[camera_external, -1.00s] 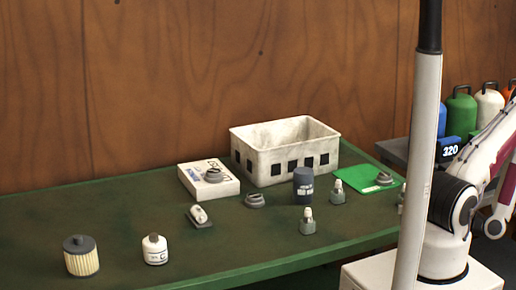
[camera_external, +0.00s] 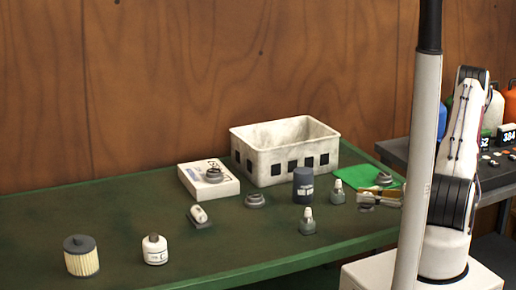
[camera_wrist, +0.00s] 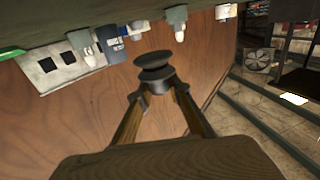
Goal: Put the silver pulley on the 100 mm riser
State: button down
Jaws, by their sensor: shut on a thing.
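My gripper (camera_wrist: 157,90) is shut on a dark grey grooved pulley (camera_wrist: 154,66), held between the tan fingertips in the wrist view. In the external view my gripper (camera_external: 379,197) is at the right end of the green table, with the grey held pulley (camera_external: 366,206) at its tips. Similar grey pulleys sit on a white printed block (camera_external: 228,187), on the tabletop (camera_external: 255,200) and on the green mat (camera_external: 394,184) behind my gripper. No riser marking is readable, so I cannot tell which thing is the 100 mm riser.
A white bin (camera_external: 285,165) stands at the back. A dark canister (camera_external: 303,186) and small grey-based bottles (camera_external: 308,222) stand left of my gripper. A filter (camera_external: 81,257) and white bottle (camera_external: 154,250) are front left. A post (camera_external: 417,150) hides part of my arm.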

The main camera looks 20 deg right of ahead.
jog(key=w+a+r+m+t+h, duration=0.1)
jog(key=w+a+r, duration=0.4)
jog(key=w+a, duration=0.25)
jog(key=w+a+r+m+t+h, duration=0.1)
jog(key=w+a+r, duration=0.4)
jog(key=w+a, duration=0.3)
notch_tip(320, 180, up, 4)
jog(key=r+m+t+h, duration=0.1)
jog(key=m+t+h, duration=0.35)
jog(key=h, duration=0.25)
send_over(304, 171)
jog(key=shift+w+d+f+g, duration=0.1)
jog(key=shift+w+f+g, duration=0.05)
jog(key=shift+f+g, duration=0.15)
jog(key=shift+f, duration=2.85)
jog(key=shift+f, duration=2.1)
